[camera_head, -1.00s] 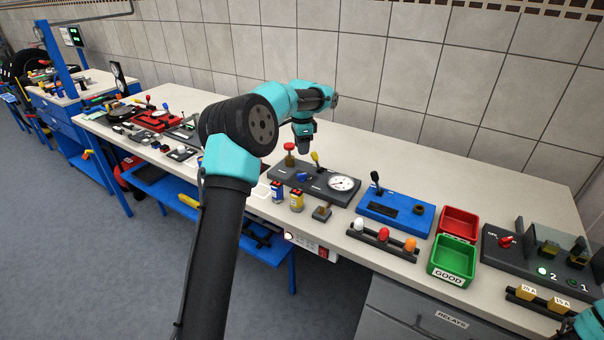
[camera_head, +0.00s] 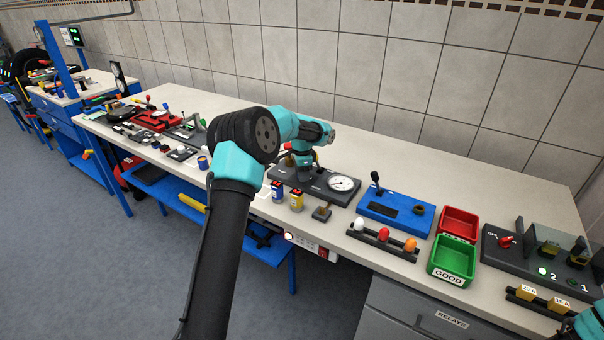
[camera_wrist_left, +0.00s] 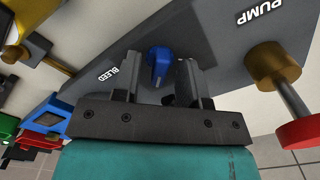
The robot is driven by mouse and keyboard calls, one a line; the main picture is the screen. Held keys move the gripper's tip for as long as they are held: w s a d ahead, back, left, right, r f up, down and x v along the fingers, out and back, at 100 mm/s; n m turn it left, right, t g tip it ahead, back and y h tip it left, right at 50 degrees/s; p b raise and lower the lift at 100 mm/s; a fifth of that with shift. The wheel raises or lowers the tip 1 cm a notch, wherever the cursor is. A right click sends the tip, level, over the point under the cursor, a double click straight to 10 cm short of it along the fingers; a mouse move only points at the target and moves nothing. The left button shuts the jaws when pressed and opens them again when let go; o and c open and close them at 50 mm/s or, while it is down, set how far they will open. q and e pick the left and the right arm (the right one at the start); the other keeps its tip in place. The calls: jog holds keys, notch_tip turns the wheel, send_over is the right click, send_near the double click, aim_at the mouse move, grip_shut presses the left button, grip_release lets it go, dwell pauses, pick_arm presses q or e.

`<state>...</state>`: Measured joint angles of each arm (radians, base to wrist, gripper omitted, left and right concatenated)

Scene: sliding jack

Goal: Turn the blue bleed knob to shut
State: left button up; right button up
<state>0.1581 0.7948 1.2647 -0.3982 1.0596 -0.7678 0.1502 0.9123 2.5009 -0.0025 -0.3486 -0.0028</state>
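The blue bleed knob (camera_wrist_left: 160,64) stands on the dark grey panel (camera_wrist_left: 205,30), beside the BLEED label, in the left wrist view. My left gripper (camera_wrist_left: 159,76) is open, one finger on each side of the knob. A gap shows between the knob and the right-hand finger; I cannot tell whether the other finger touches it. In the head view my left gripper (camera_head: 304,176) points down over the panel (camera_head: 330,193) and hides the knob.
The red-topped PUMP plunger (camera_wrist_left: 300,132) stands close by on the panel. A white gauge (camera_head: 341,183) sits at the panel's right end. Blue and yellow cans (camera_head: 297,202) stand in front. A blue lever box (camera_head: 395,212) is further right. The table behind the panel is clear.

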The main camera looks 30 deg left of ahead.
pick_arm(q)
grip_shut()
jog(key=shift+n, duration=0.5)
jog(key=n, duration=0.3)
jog(key=shift+n, duration=0.3)
jog(key=n, duration=0.4)
jog(key=shift+n, duration=0.3)
jog(key=n, duration=0.8)
jog(key=shift+n, duration=0.3)
